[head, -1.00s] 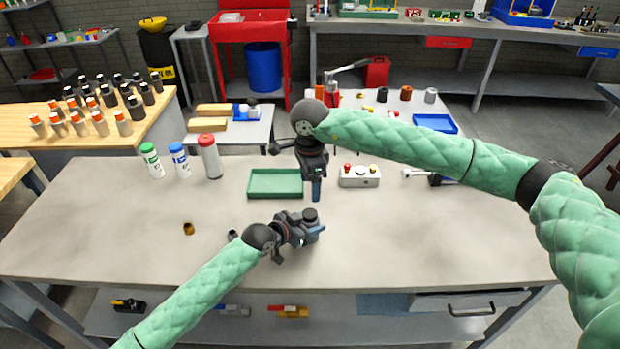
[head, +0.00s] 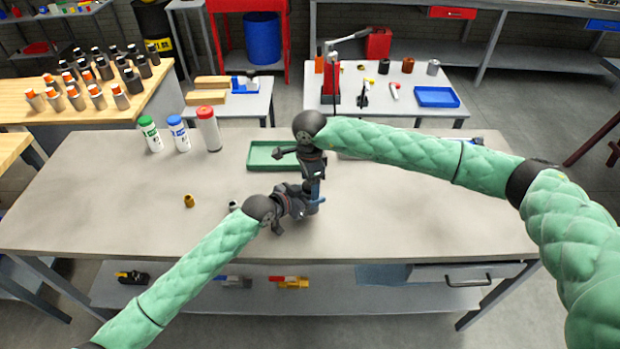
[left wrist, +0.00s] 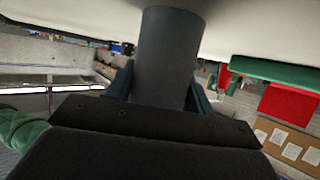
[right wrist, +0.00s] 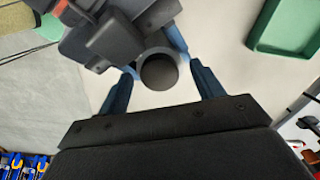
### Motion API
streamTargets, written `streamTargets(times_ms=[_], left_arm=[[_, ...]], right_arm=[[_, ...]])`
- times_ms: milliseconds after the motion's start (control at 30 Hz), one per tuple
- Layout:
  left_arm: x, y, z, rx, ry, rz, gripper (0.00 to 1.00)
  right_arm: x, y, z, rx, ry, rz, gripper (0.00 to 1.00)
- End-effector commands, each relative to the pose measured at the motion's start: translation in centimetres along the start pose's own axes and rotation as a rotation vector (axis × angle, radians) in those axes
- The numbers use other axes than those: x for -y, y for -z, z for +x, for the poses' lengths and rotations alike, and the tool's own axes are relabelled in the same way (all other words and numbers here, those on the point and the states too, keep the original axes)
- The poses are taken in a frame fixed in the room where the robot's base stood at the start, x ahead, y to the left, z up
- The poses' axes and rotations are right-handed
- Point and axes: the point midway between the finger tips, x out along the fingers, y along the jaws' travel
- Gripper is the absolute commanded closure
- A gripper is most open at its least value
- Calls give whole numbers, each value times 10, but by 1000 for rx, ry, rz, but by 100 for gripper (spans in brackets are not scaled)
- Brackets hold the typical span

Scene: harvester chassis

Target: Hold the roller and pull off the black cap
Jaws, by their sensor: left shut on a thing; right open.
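My left gripper (left wrist: 166,80) is shut on the roller (left wrist: 168,50), a dark grey cylinder standing between its blue fingers. In the right wrist view the black cap (right wrist: 158,72) shows end-on as a dark round top with a paler rim around it. My right gripper (right wrist: 162,70) is open and points down from above, with one blue finger on each side of the cap. I cannot tell whether the fingers touch it. In the head view the right gripper (head: 314,190) hides most of the roller, close against the left gripper (head: 308,204).
A green tray (head: 262,165) lies just behind the grippers. Three capped bottles (head: 180,135) stand at the back left of the table (head: 110,215). A small brass part (head: 189,201) and a small dark-and-light part (head: 234,206) lie left of the grippers. The front right is clear.

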Motion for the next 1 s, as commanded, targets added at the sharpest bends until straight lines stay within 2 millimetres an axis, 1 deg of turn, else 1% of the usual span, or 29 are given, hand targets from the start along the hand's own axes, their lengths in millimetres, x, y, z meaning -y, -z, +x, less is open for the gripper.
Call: streamTargets(times_ms=[100,133,400,1000], left_arm=[[0,0,0,0,0,0,88],[0,0,0,0,0,0,88],[0,0,0,0,0,0,88],[0,0,0,0,0,0,88]], right_arm=[[0,0,0,0,0,0,33],[0,0,0,0,0,0,35],[0,0,0,0,0,0,88],[0,0,-2,0,0,0,88]])
